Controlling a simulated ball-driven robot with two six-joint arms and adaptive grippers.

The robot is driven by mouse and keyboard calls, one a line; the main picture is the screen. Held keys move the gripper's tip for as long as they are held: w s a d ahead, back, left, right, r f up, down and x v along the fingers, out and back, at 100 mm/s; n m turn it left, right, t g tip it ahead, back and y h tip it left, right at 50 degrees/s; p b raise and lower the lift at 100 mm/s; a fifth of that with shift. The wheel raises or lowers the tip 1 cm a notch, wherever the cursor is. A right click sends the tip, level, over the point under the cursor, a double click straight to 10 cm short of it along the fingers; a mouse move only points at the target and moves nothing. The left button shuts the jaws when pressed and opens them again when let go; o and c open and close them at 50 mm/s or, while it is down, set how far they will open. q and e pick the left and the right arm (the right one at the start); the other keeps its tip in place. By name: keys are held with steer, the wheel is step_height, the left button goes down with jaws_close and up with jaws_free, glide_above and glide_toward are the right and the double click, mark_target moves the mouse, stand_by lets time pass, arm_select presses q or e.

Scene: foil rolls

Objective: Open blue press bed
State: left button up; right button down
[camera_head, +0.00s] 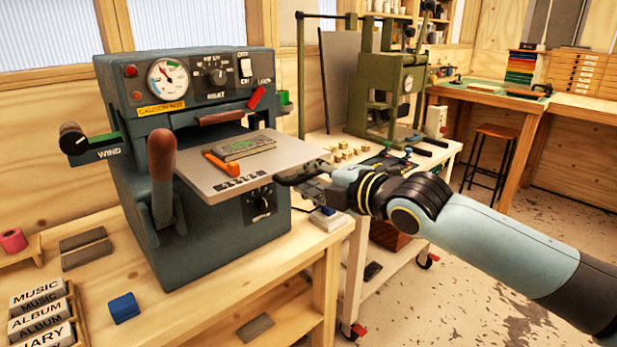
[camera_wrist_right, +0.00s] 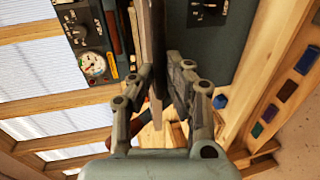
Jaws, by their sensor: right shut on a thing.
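The blue press (camera_head: 195,75) stands on the wooden bench, with a gauge and dials on its upper front. Its flat grey bed (camera_head: 285,150) sticks out of the front opening towards the right. A greenish book (camera_head: 243,148) and an orange-handled tool (camera_head: 221,163) lie on the bed. My right gripper (camera_head: 290,175) is shut on the bed's right edge. In the right wrist view the bed (camera_wrist_right: 155,45) shows edge-on between the fingers (camera_wrist_right: 160,85). The inner end of the bed is hidden inside the press. My left gripper is out of view.
A large lever with a red-brown grip (camera_head: 162,155) stands at the press's left front. A green press (camera_head: 385,90) stands on a wheeled cart at the back. A blue block (camera_head: 124,307) and labelled blocks (camera_head: 40,315) are on the bench. Floor shows at right.

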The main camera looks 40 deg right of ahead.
steer(key=c, duration=1.3)
jaws_free()
steer(key=shift+c, duration=0.2)
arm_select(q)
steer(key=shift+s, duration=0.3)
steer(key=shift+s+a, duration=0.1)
arm_select(e)
steer(key=v, duration=1.2)
steer(key=shift+d, duration=0.1)
